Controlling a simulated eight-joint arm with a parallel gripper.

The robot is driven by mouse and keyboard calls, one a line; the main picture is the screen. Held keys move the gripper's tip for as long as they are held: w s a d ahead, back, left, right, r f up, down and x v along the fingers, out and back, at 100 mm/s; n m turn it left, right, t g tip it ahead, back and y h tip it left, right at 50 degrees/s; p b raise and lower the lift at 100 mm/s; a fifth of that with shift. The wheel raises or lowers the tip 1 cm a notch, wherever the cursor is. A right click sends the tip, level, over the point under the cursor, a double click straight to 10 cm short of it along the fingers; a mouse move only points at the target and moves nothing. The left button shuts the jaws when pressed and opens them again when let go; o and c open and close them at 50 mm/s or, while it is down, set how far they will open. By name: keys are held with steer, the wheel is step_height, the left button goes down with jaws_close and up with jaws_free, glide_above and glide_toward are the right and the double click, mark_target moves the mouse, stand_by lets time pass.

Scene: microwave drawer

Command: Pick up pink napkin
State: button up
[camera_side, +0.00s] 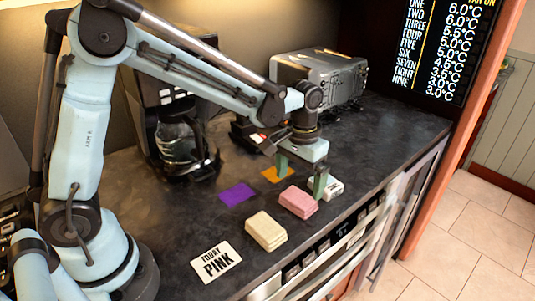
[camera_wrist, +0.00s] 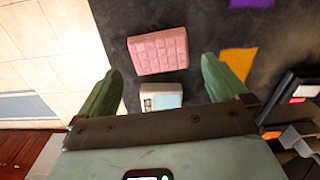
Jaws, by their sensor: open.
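The pink napkin (camera_side: 298,201) looks like a folded, block-like stack on the dark counter. In the wrist view the pink napkin (camera_wrist: 158,50) lies just beyond the fingertips, roughly centred between them. My gripper (camera_side: 301,176) is open and empty, with its two green fingers pointing down behind the pink napkin in the side view. My gripper also shows in the wrist view (camera_wrist: 160,72), its fingers spread wide. A white item (camera_side: 328,188) with dark markings lies beside one finger; it shows between the fingers in the wrist view (camera_wrist: 161,97).
A cream folded stack (camera_side: 266,230), a purple flat piece (camera_side: 238,193) and an orange flat piece (camera_side: 276,174) lie nearby. A card reading "TODAY PINK" (camera_side: 216,262) lies at the front left. A coffee machine (camera_side: 175,130) and a grey appliance (camera_side: 325,75) stand behind. The counter's front edge is close.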

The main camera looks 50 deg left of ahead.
mark_target(299, 197)
step_height(299, 197, down, 5)
steer(key=shift+w+d+r, duration=0.1)
steer(key=shift+c, duration=0.2)
steer(key=c, duration=0.7)
